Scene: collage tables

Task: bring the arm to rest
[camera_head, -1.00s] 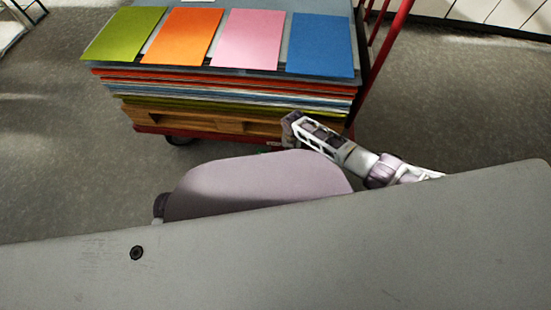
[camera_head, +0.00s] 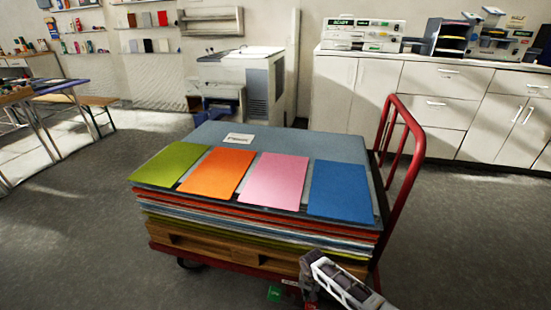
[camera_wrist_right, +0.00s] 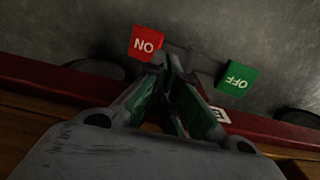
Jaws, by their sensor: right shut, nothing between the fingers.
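My right gripper (camera_head: 306,290) is at the bottom of the head view, low in front of the cart. Its fingers (camera_wrist_right: 163,68) come together in the right wrist view with nothing between them. The tips are close to a red tag (camera_wrist_right: 146,43) with white lettering; I cannot tell whether they touch it. A green tag (camera_wrist_right: 238,77) marked OFF is to the right of the fingers. The green tag also shows in the head view (camera_head: 274,293), just left of the gripper. My left gripper is out of view.
The red-framed cart (camera_head: 412,160) carries a pallet (camera_head: 215,246) and stacked sheets, with green (camera_head: 168,164), orange (camera_head: 216,173), pink (camera_head: 273,179) and blue (camera_head: 341,190) sheets on top. White cabinets (camera_head: 430,100) stand behind. Grey floor is open on both sides.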

